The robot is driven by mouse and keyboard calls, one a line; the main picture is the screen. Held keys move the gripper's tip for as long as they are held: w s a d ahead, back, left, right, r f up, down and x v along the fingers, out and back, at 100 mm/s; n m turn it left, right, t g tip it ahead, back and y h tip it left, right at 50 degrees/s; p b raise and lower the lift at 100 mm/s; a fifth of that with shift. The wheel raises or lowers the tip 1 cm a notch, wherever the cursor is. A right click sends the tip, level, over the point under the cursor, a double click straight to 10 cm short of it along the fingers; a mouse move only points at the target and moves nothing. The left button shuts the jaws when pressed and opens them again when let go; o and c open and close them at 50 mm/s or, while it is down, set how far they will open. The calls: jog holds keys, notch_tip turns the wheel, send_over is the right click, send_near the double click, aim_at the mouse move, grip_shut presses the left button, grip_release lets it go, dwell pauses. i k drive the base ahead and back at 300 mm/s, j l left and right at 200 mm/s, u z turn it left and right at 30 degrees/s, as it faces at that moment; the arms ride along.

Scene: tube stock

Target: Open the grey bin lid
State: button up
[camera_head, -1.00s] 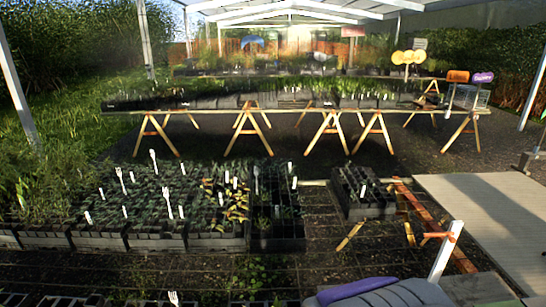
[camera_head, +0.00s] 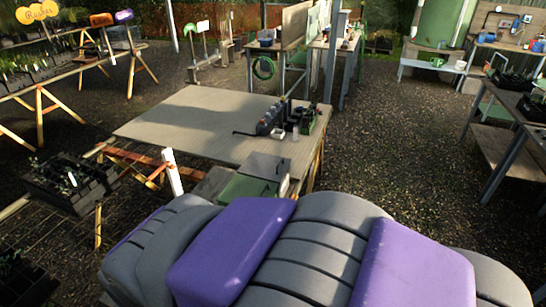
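A box with a flat grey top (camera_head: 264,167), which may be the grey bin lid, stands at the near end of the wooden table. It looks closed. Beside it is a box with a green top (camera_head: 247,187), and another grey-topped box (camera_head: 213,182) sits to the left. Their lower parts are hidden behind my own purple and grey body, which fills the bottom of the view. My gripper is not in view.
A white post (camera_head: 173,172) stands to the left. Gravel (camera_head: 395,150) is open to the right, before a bench (camera_head: 510,115) at the right edge.

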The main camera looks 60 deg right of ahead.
aim_at(271, 168)
jog(key=z, duration=1.8)
jog(key=i+l+u, duration=0.1)
jog(key=i, duration=0.3)
jog(key=i+l+u, duration=0.1)
jog(key=i, duration=0.3)
jog(key=l, duration=0.1)
